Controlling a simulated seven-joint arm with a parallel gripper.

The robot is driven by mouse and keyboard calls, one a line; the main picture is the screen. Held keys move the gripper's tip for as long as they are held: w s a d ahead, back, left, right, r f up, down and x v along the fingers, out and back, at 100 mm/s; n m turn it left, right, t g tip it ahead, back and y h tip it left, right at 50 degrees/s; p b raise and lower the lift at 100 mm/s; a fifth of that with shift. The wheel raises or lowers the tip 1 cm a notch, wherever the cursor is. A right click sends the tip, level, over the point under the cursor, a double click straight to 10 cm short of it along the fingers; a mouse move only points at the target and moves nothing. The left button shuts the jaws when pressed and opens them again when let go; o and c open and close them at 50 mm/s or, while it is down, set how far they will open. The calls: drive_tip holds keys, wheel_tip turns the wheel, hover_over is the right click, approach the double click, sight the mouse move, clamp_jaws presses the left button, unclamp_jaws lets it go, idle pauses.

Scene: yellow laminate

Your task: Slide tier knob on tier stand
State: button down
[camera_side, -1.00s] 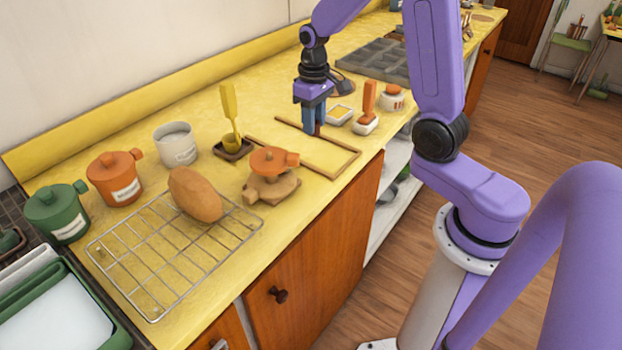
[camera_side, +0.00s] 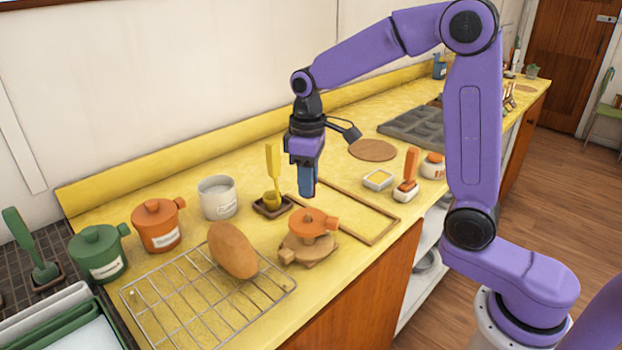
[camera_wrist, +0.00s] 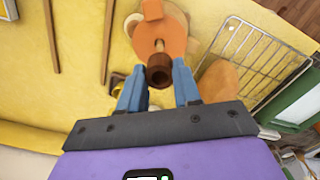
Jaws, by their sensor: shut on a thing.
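The tier stand (camera_side: 296,251) stands on the yellow worktop, with a round orange tier (camera_side: 312,223) above a wooden lower tier. In the wrist view the orange tier (camera_wrist: 172,28) shows from above with a thin post (camera_wrist: 160,45) at its middle. My gripper (camera_side: 307,192) is shut on a brown tier knob (camera_wrist: 159,75), a short cylinder with a dark hole in its end. It holds the knob above the worktop, just behind and above the stand, apart from it. In the side view the fingers mostly hide the knob.
A brown holder with a yellow brush (camera_side: 272,190) is close left of my gripper. A wooden frame (camera_side: 375,237) lies to the right. A wire rack (camera_side: 175,305) with a brown loaf (camera_side: 232,251) is to the left. Orange (camera_side: 158,230) and green pots (camera_side: 100,257) stand farther left.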

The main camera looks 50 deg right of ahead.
sight(308, 214)
drive_tip(key=shift+f, duration=2.05)
drive_tip(key=shift+f, duration=0.55)
drive_tip(key=shift+f, duration=0.2)
drive_tip(key=shift+f, duration=0.1)
drive_tip(key=shift+f, duration=0.4)
drive_tip(key=shift+f, duration=0.15)
idle(0.8)
drive_tip(key=c, duration=0.7)
unclamp_jaws()
drive_tip(key=shift+c, duration=0.6)
